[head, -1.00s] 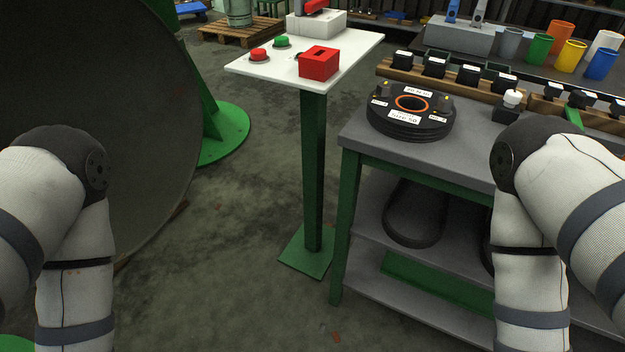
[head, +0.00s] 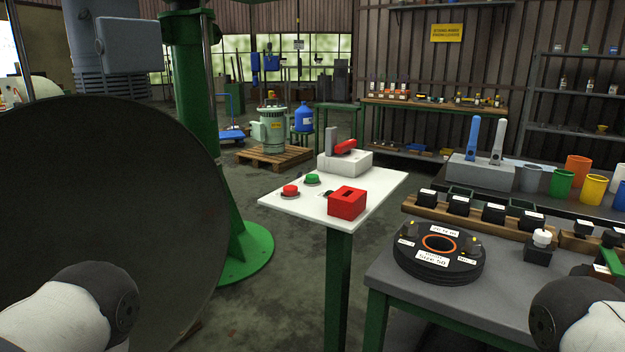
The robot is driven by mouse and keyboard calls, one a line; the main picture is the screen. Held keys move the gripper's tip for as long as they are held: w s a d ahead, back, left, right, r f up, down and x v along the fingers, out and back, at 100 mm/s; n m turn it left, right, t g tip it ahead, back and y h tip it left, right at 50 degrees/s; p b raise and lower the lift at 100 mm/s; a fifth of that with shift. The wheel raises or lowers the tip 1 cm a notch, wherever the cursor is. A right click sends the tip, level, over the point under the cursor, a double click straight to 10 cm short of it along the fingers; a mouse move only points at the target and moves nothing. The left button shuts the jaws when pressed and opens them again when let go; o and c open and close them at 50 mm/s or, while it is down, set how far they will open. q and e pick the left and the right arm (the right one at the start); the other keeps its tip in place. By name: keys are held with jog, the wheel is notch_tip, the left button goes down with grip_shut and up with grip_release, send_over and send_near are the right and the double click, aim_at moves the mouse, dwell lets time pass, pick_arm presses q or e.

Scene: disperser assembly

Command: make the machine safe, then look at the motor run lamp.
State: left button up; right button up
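The white control stand (head: 375,190) stands in the middle on a green post. On it are a red push button (head: 291,190), a green push button (head: 312,179) and a red box (head: 347,202) with a dark slot in its top. At its back is a pale box (head: 344,161) with a red handle (head: 346,147) and an upright grey piece. The machine's green column (head: 197,110) and large dark disc (head: 105,200) are at left. A grey motor housing (head: 130,43) is at upper left. I cannot make out a run lamp. Only my arm links show; both grippers are out of view.
A grey bench (head: 400,279) at right carries a black ring stack (head: 439,270) and a wooden rack of black blocks. Coloured cups and a grey block with two upright handles stand behind.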

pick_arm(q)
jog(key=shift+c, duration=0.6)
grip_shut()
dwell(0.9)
